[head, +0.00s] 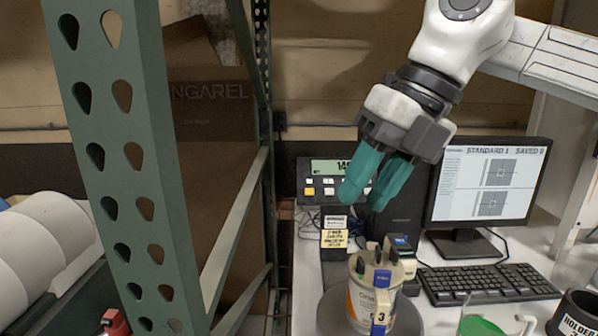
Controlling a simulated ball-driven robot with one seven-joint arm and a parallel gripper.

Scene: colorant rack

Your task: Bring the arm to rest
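My gripper (363,197) hangs from my white arm in the upper middle of the head view, its two teal fingers pointing down and to the left. The fingers are apart with a narrow gap, and nothing shows between them. My arm reaches in from the upper right.
The tub stands on a round grey plate (407,318). A display unit (318,189), monitor (487,185) and keyboard (487,284) are behind and to the right. A black holder (577,318) is at the lower right. A green perforated upright (124,170) stands left, beside white rolls (45,250).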

